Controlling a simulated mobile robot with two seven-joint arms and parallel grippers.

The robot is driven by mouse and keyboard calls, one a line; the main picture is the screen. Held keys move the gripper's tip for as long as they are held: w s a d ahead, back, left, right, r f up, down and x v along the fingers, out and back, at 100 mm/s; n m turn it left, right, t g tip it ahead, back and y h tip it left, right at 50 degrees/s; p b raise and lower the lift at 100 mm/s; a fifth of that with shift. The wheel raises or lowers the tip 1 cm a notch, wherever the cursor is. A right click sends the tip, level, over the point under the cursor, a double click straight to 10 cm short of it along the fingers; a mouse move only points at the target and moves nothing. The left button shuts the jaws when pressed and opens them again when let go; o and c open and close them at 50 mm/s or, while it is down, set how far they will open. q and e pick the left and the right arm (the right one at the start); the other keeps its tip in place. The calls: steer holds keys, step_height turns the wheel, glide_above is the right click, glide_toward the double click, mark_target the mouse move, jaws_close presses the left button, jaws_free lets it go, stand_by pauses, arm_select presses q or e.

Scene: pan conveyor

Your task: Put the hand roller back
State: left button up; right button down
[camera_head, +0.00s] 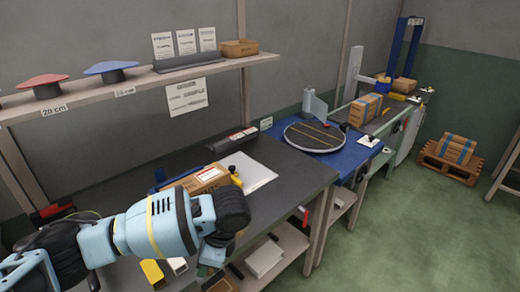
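My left arm reaches in from the left over the dark bench, and its wrist hides part of the bench. My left gripper (214,258) is only partly visible below the wrist, over the bench's front edge, and its fingertips cannot be made out. I cannot tell whether it holds anything. I cannot pick out the hand roller for certain. A small yellow-and-black item (236,174) stands beside a brown carton (206,180) on the bench, just beyond my wrist; I cannot tell what it is. My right gripper is not in view.
A white sheet or flat pack (248,172) lies right of the carton. A shelf (140,85) above holds a red and a blue disc-topped piece. A round turntable (315,137) stands on the blue table. Parcels sit on the conveyor behind. The bench's right end is clear.

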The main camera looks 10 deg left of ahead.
arm_select(q)
steer(key=s+a+f+n+g+h, duration=0.3)
steer(key=s+f+n, duration=0.3)
steer(key=n, duration=1)
steer(key=shift+s+a+f+n+g+h, duration=0.3)
steer(key=shift+s+f+g+h, duration=0.15)
steer(key=shift+s+h, duration=0.35)
steer(key=shift+w+d, duration=0.1)
steer(key=shift+w, duration=0.05)
